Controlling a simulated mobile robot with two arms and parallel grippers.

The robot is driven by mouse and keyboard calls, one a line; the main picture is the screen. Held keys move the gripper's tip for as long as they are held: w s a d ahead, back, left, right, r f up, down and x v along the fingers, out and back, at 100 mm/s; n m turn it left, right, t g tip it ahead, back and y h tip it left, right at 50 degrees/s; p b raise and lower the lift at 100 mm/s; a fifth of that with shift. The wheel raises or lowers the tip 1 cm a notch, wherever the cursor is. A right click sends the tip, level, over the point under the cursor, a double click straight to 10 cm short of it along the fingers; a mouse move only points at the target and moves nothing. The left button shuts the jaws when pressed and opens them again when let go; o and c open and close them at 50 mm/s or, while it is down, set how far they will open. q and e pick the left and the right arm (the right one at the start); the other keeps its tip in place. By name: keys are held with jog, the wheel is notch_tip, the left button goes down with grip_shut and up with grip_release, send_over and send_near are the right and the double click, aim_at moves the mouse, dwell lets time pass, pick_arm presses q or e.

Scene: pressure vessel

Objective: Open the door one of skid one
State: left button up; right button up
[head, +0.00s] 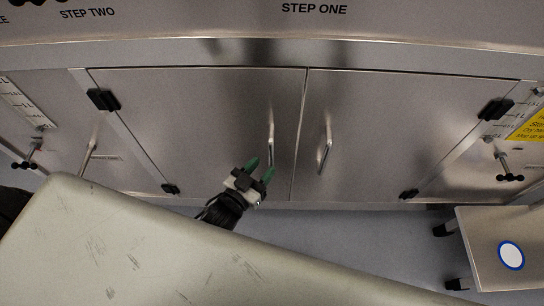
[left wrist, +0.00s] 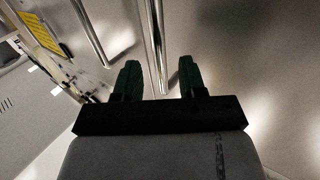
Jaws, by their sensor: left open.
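Two closed metal doors sit under the STEP ONE label (head: 314,9): a left door (head: 210,120) and a right door (head: 400,130). The left door has an upright bar handle (head: 271,138) near the middle seam; the right door has its own handle (head: 325,152). My left gripper (head: 260,168) is open by the lower end of the left door's handle. In the left wrist view, a bar handle (left wrist: 157,40) lines up between the open green fingers (left wrist: 158,78), with no clear contact. The other handle (left wrist: 90,35) stands to the left there. My right gripper is not in view.
Black hinges (head: 103,99) sit at the doors' outer edges. A pale scratched surface (head: 200,260) fills the lower left foreground. A low cart (head: 480,240) stands at the lower right. Grey floor (head: 345,235) shows below the doors.

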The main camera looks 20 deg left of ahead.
aim_at(270, 160)
pick_arm(q)
jog(key=shift+x, duration=2.3)
jog(key=shift+c, duration=0.2)
grip_shut()
